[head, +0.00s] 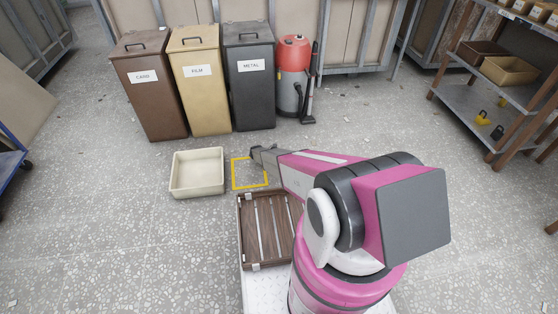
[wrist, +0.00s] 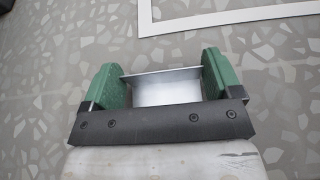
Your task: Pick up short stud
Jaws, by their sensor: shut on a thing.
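My gripper (wrist: 162,82) has green finger pads, shut on a short stud (wrist: 168,90). The stud is a shiny grey metal channel, gripped between the two pads, and its far part is hidden in the wrist view. In the head view my gripper (head: 262,150) reaches out low over the floor, near a yellow floor outline (head: 235,174). The stud is too small to make out clearly there.
A cream bin (head: 197,188) stands on the floor left of the outline. Brown CARD (head: 150,105), tan FILM (head: 203,100) and dark METAL bins (head: 251,95) stand behind, beside a red vacuum (head: 293,75). A shelf rack (head: 510,90) is at right. Speckled floor between is clear.

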